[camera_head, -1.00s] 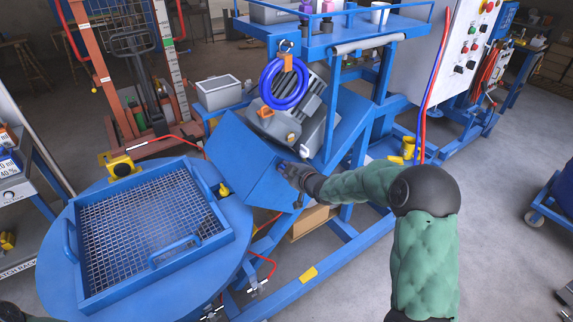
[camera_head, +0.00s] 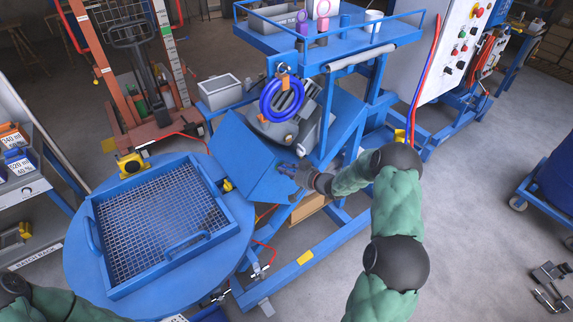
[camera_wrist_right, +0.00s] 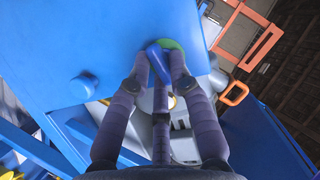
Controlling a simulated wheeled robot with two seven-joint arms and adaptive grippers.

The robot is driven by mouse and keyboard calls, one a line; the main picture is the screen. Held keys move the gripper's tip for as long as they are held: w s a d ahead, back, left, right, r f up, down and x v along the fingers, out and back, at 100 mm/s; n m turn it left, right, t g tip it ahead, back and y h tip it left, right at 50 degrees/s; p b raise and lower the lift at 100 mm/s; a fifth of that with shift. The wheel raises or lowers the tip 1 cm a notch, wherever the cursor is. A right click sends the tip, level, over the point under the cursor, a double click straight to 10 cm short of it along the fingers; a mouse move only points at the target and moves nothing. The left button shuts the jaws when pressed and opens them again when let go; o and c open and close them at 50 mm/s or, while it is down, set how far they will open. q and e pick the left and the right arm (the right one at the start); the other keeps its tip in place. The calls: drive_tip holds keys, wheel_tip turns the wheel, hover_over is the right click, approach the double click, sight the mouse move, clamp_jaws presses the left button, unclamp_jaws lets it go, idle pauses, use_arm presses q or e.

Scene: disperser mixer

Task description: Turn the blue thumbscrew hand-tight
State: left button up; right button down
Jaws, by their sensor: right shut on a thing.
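The blue thumbscrew (camera_wrist_right: 159,66) shows in the right wrist view, on the edge of a blue panel (camera_wrist_right: 125,25) with a green ring (camera_wrist_right: 171,45) around its base. My right gripper (camera_wrist_right: 157,78) has its dark fingers shut on the thumbscrew from several sides. In the head view my right gripper (camera_head: 287,169) is at the right edge of the slanted blue housing (camera_head: 250,160), and the thumbscrew is too small to make out there. My left arm shows at the bottom left of the head view, but I cannot see its gripper.
A second blue knob (camera_wrist_right: 82,88) sits on the same panel. A blue tray with wire mesh (camera_head: 98,222) stands on the round blue table (camera_head: 80,265) at left. A blue hose coil (camera_head: 268,108) hangs above the housing. Blue frame beams run below my right arm.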

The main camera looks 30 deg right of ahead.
drive_tip(key=shift+d+f+m+y+p, duration=0.1)
drive_tip(key=shift+m+y+p, duration=0.3)
drive_tip(key=shift+m+p, duration=0.25)
drive_tip(key=c, duration=1.4)
unclamp_jaws()
drive_tip(key=v, duration=1.2)
drive_tip(key=shift+d+f, duration=0.1)
drive_tip(key=shift+f, duration=0.1)
